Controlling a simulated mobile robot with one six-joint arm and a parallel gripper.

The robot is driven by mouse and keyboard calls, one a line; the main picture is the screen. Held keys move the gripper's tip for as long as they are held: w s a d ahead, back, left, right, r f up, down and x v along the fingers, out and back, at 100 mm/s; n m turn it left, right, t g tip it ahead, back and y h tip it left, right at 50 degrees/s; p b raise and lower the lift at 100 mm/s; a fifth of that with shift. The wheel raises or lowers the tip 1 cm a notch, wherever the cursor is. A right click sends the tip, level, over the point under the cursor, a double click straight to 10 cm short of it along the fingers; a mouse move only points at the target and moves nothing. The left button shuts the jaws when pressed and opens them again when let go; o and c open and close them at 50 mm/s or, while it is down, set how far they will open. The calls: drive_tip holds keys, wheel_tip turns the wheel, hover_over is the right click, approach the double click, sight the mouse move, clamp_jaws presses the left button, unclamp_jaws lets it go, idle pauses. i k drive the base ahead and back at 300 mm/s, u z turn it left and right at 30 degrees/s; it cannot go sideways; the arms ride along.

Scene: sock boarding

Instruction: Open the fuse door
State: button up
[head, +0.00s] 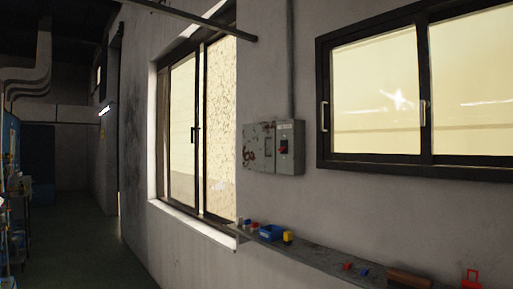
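A grey fuse box (289,147) is fixed to the wall near the middle of the head view, at the end of a vertical conduit. Its right part has a dark switch with a small red mark. A rust-stained, pale panel (257,148) with a small rectangular plate joins it on the left. I cannot tell whether this panel is a shut door or one swung open. My gripper is not in view.
A narrow shelf (330,266) below the box holds a blue bin (271,232), small coloured items and a brown block (409,279). Windows flank the box. A dark floor (85,250) runs down the left, with a cluttered rack (14,190) at the edge.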

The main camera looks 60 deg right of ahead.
sight(258, 138)
drive_tip(key=z, duration=0.15)
drive_tip(key=i, duration=1)
drive_tip(key=u, duration=0.15)
